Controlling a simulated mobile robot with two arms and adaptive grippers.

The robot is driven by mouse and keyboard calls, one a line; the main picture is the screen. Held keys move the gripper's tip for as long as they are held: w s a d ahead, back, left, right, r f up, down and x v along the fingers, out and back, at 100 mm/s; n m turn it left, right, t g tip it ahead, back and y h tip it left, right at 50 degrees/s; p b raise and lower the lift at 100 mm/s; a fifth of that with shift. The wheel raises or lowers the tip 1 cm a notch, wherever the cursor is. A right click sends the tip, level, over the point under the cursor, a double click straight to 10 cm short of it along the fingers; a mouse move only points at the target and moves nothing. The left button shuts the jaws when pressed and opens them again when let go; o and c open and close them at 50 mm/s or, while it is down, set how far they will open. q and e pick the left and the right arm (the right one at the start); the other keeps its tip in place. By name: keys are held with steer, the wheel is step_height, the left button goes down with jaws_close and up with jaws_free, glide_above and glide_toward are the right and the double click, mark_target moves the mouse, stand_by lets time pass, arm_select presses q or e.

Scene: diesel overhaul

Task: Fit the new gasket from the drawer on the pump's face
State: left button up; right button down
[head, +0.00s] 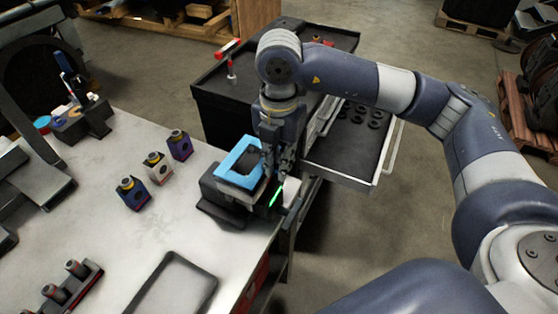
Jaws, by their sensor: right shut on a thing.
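The pump, a dark block with a pale band and a blue frame-shaped top (240,165), sits at the right edge of the metal bench. My right gripper (277,172) points down at the pump's right side, in front of part of the blue frame. It is shut on a thin bright green piece (277,194), which looks like the gasket seen nearly edge-on. The green piece is beside the pump's right end; whether it touches the face I cannot tell. The drawer (345,160) stands open on the right, with several black rings in it. My left gripper is not in view.
An empty dark tray (172,285) lies at the front. A black tool cart (218,100) stands behind. The bench middle is clear.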

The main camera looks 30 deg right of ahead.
steer(key=shift+f+b, duration=0.9)
stand_by(0.7)
steer(key=c, duration=1.5)
jaws_free()
steer(key=shift+r, duration=0.1)
step_height(320, 180, up, 12)
steer(key=shift+f, duration=0.1)
